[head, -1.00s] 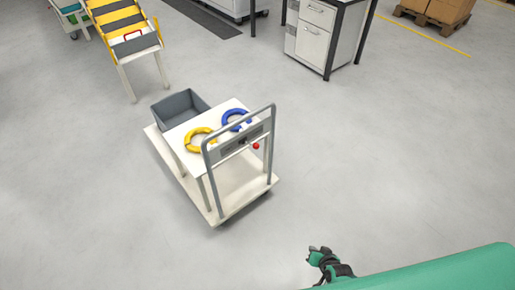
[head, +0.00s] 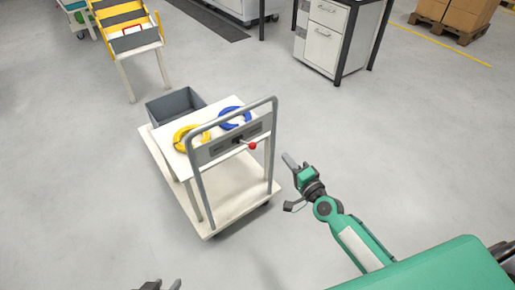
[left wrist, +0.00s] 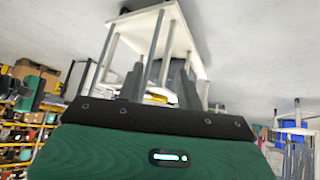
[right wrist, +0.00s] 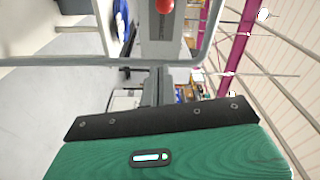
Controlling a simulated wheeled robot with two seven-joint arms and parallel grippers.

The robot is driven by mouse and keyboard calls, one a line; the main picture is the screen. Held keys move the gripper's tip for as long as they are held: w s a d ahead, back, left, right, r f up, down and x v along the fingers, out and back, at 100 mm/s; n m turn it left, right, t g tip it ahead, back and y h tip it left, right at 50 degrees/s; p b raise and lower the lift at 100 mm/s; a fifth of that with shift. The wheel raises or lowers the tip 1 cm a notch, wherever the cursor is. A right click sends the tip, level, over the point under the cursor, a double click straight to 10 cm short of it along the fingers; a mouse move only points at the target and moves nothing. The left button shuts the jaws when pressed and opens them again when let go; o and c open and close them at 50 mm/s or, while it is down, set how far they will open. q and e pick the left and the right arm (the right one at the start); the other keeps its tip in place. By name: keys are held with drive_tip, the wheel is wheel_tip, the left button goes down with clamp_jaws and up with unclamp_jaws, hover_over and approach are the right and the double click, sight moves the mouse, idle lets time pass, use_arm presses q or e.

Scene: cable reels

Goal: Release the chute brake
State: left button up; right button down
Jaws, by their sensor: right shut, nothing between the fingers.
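A lever with a red ball knob (head: 252,145) sticks out from the grey panel (head: 220,146) on the cart's handle frame. The red knob (right wrist: 165,5) also shows at the top of the right wrist view. My right gripper (head: 289,160) is shut and empty, to the right of the knob and apart from it. My left gripper (head: 162,285) shows only its fingertips at the bottom edge of the head view. Its fingers (left wrist: 158,80) stand apart in the left wrist view, with nothing held. A yellow sloped chute (head: 122,18) with grey steps stands at the upper left.
The white cart (head: 240,198) carries a yellow ring (head: 183,139), a blue ring (head: 233,114) and a grey bin (head: 174,104). A drawer cabinet (head: 322,40) and boxes on a pallet (head: 455,17) stand behind. The floor around the cart is clear.

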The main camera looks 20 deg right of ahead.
sight(252, 146)
use_arm(q)
drive_tip(key=shift+s+r, duration=0.1)
drive_tip(key=shift+r, duration=0.5)
use_arm(e)
drive_tip(key=shift+w+a+r, duration=0.2)
drive_tip(key=shift+r, duration=0.45)
use_arm(q)
drive_tip(key=shift+s+a+r+g+y+p, duration=0.1)
drive_tip(key=shift+s+a+g+y+p, duration=0.15)
drive_tip(key=shift+a, duration=0.25)
drive_tip(key=shift+s+a+r+g+y+p, duration=0.15)
drive_tip(key=shift+s+a+g, duration=0.15)
drive_tip(key=shift+a, duration=0.15)
use_arm(e)
drive_tip(key=w+a, duration=0.6)
drive_tip(key=w, duration=0.1)
drive_tip(key=shift+w, duration=0.2)
drive_tip(key=shift+f, duration=0.1)
